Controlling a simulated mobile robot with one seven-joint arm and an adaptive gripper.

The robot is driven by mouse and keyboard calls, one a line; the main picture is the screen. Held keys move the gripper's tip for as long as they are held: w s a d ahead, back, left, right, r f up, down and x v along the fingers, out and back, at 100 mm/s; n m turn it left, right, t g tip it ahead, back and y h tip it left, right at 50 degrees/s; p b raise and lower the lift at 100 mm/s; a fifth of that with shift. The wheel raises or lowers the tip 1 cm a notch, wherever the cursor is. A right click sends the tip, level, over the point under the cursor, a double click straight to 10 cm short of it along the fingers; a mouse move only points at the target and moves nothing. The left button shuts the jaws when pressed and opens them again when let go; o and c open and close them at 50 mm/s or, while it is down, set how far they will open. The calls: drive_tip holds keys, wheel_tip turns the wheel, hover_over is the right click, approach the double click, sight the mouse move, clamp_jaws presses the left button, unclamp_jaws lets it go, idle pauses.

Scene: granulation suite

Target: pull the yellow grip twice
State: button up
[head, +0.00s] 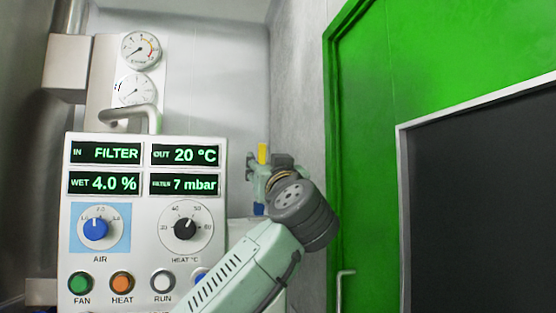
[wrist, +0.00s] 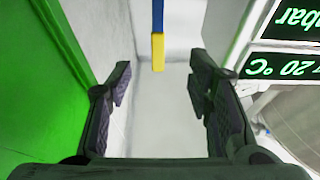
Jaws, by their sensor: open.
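My gripper is open and empty. In the head view the yellow grip (head: 262,153) shows as a small upright piece just above my gripper's end (head: 258,180). My arm hides what is below and behind it there.
A control panel (head: 145,240) with displays, knobs and buttons stands left of my arm. A bent metal pipe (head: 135,112) and two round gauges (head: 140,50) are above it. A green door (head: 365,150) with a dark pane (head: 480,190) is on the right.

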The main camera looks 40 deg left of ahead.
sight(262, 159)
drive_tip(key=p+x, duration=0.4)
drive_tip(key=x, duration=0.4)
drive_tip(key=shift+w+a+r, duration=0.1)
drive_tip(key=shift+w+r, duration=0.1)
drive_tip(key=shift+c, duration=0.4)
clamp_jaws()
drive_tip(key=shift+s+d+f+b, duration=0.4)
drive_tip(key=shift+d+f+b, duration=0.15)
drive_tip(key=shift+f+b, duration=0.15)
drive_tip(key=shift+s+d+f+b, duration=0.15)
drive_tip(key=shift+s+d+b, duration=0.25)
drive_tip(key=shift+d+b, duration=0.15)
drive_tip(key=shift+s, duration=0.15)
